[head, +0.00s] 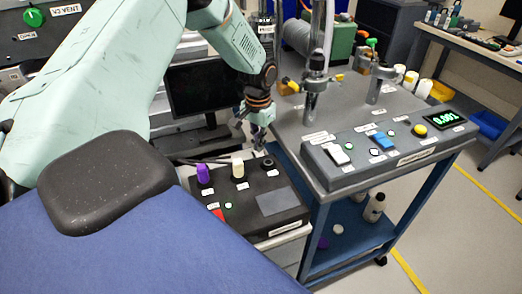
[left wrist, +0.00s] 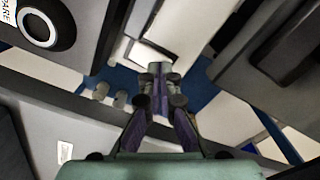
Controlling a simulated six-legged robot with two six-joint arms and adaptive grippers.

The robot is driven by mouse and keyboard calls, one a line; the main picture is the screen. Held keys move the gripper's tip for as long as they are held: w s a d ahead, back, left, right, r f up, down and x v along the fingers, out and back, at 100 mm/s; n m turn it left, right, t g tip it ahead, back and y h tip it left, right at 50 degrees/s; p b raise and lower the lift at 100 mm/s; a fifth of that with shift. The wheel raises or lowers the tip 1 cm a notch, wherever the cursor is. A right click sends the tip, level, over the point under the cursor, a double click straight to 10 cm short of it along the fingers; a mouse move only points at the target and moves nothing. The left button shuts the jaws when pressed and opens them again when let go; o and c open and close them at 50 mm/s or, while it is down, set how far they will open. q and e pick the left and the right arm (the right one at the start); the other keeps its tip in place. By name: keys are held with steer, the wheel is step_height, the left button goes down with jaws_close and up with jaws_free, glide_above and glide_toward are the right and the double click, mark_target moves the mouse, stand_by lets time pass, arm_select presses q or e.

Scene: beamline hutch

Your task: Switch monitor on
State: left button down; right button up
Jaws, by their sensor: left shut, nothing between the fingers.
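A monitor (head: 205,88) with a dark screen stands behind the black control box (head: 265,205). My left gripper (head: 258,138) is above the gap between the control box's far right corner and the grey control table. In the left wrist view its fingers (left wrist: 157,72) meet at the tips, shut with nothing between them. My right gripper is not in view.
The control box carries a purple knob (head: 203,174), a cream knob (head: 238,167) and a red switch (head: 218,215).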

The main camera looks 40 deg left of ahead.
arm_select(q)
steer(key=shift+f+b, duration=0.3)
steer(key=shift+f, duration=0.3)
stand_by(0.3)
step_height(320, 180, up, 7)
steer(key=p, duration=0.7)
steer(key=shift+r+p, duration=0.1)
steer(key=shift+p, duration=0.25)
stand_by(0.3)
